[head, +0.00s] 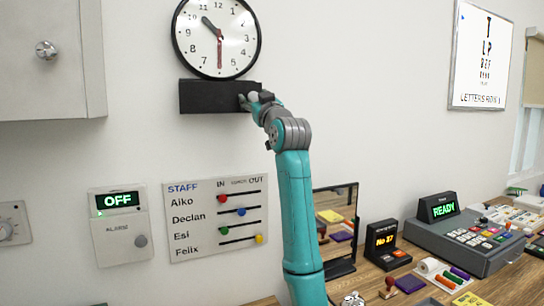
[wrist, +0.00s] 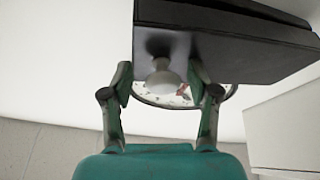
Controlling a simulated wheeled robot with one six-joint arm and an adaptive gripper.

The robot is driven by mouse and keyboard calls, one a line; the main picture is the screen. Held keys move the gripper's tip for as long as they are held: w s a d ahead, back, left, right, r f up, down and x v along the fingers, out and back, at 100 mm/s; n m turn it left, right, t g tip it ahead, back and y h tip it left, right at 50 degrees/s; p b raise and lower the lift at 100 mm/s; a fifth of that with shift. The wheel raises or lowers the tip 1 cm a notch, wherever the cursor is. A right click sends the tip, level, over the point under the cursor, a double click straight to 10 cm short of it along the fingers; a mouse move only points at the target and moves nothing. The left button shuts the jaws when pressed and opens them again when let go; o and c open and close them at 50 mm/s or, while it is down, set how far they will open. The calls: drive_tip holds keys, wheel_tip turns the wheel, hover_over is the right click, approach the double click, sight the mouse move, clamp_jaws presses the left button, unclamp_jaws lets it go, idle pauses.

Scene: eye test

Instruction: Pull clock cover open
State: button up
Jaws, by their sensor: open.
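A round wall clock (head: 217,40) with a black rim and white face hangs at the top of the head view. A black box-shaped piece (head: 208,96) sits directly below it; I cannot tell whether this is the clock cover. My gripper (head: 250,99) is at the box's right end. In the wrist view, the black box (wrist: 245,45) fills the top, with a pale round knob (wrist: 163,82) on it. My gripper (wrist: 160,78) is open, one finger on each side of the knob, with visible gaps. Part of the clock face (wrist: 180,96) shows behind.
A grey cabinet (head: 50,60) with a knob is on the left. A staff board (head: 216,219) and an alarm panel (head: 121,228) are on the wall below. A desk with a mirror (head: 336,228), a ticket display (head: 385,240) and a register (head: 465,238) lies lower right.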

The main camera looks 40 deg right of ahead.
drive_tip(key=shift+w+d+n+y, duration=0.5)
drive_tip(key=shift+w+d+y, duration=0.15)
drive_tip(key=shift+y, duration=0.35)
drive_tip(key=v, duration=1.1)
wheel_tip(320, 180, down, 11)
drive_tip(key=shift+w+m, duration=0.4)
drive_tip(key=shift+w, duration=0.05)
drive_tip(key=shift+d, duration=0.15)
